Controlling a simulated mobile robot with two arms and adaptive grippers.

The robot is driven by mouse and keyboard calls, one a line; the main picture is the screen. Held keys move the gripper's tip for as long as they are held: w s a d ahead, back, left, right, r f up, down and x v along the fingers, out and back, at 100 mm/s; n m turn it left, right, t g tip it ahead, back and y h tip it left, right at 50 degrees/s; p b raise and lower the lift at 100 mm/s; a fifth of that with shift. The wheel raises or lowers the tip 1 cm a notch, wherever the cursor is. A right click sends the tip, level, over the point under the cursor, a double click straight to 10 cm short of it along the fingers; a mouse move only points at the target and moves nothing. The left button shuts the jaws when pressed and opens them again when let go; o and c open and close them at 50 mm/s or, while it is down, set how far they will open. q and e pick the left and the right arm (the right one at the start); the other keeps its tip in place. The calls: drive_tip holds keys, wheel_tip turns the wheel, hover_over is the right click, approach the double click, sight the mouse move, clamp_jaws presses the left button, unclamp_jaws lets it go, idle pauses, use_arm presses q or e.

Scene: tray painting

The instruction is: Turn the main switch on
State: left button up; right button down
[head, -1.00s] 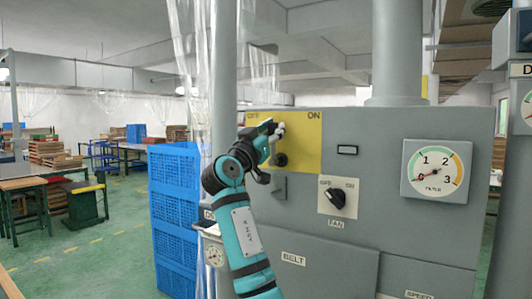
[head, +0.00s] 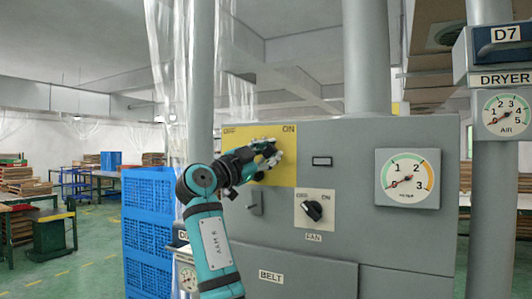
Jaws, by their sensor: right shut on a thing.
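The main switch (head: 258,176) sits on a yellow plate (head: 284,176) on the grey control cabinet, with ON lettered at the plate's upper right. Its dark pivot shows low on the plate; its handle is mostly hidden by my gripper. My right gripper (head: 273,152) is in front of the plate, right of its middle and below the ON lettering. It is shut on the main switch handle. My right arm comes up from below, left of the pivot. My left gripper is not in view.
The fan knob (head: 313,211) is below and right of the plate. A round filter gauge (head: 407,178) is further right. A stack of blue crates (head: 148,230) stands left of the cabinet. The dryer panel (head: 500,80) is at the far right.

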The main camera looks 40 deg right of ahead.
drive_tip(key=shift+f+m, duration=0.2)
drive_tip(key=shift+m, duration=0.2)
drive_tip(key=c, duration=1.2)
unclamp_jaws()
drive_tip(key=shift+o, duration=0.2)
drive_tip(key=v, duration=1.2)
drive_tip(key=shift+w, duration=0.1)
